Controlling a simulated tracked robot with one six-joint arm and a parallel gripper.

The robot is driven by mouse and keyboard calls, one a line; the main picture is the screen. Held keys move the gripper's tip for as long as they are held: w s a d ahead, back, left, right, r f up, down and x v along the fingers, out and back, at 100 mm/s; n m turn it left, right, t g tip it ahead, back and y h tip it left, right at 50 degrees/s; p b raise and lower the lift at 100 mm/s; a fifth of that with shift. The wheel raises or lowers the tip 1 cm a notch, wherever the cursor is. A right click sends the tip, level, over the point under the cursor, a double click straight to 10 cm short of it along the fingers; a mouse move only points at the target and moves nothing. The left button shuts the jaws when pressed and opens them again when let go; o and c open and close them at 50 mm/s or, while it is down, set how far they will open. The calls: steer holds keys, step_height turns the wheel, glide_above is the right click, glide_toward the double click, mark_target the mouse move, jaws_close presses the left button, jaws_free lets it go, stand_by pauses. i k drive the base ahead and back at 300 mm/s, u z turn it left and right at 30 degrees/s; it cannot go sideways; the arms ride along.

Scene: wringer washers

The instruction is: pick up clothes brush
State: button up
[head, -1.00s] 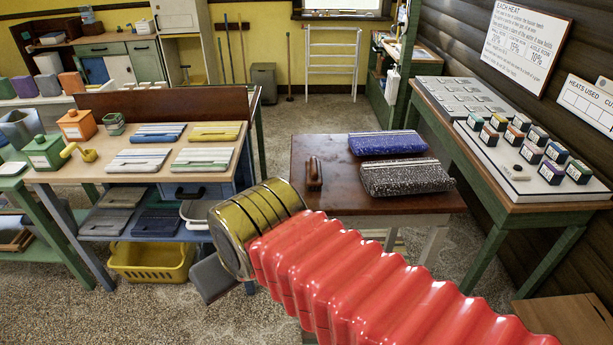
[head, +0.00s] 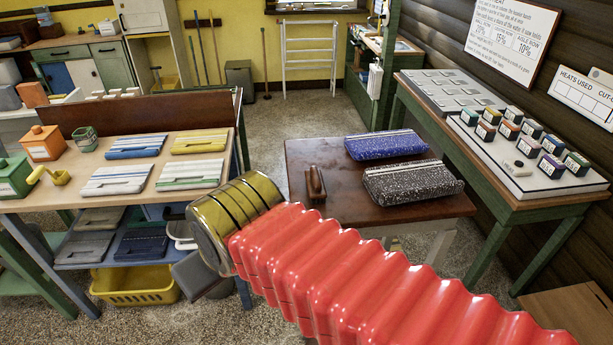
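A small brown wooden piece (head: 315,183), which looks like the clothes brush, lies on the left part of the dark brown tabletop (head: 335,226), its long side pointing away from me. My red ribbed arm with its brass-coloured end crosses the foreground in front of this table. A grey flat part of my gripper (head: 197,276) shows below the brass end, left of the table and well apart from the brush. The fingertips are mostly hidden behind the arm, so I cannot see whether they are open or shut.
A blue speckled block (head: 385,144) and a dark speckled block (head: 411,182) lie right of the brush. A workbench with folded cloths (head: 193,175) stands left, above a yellow basket (head: 135,285). A green-legged bench (head: 497,202) stands along the right wall. Open floor lies behind the table.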

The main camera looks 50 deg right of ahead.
mark_target(317, 190)
steer(key=i, duration=1.25)
steer(key=u, duration=0.1)
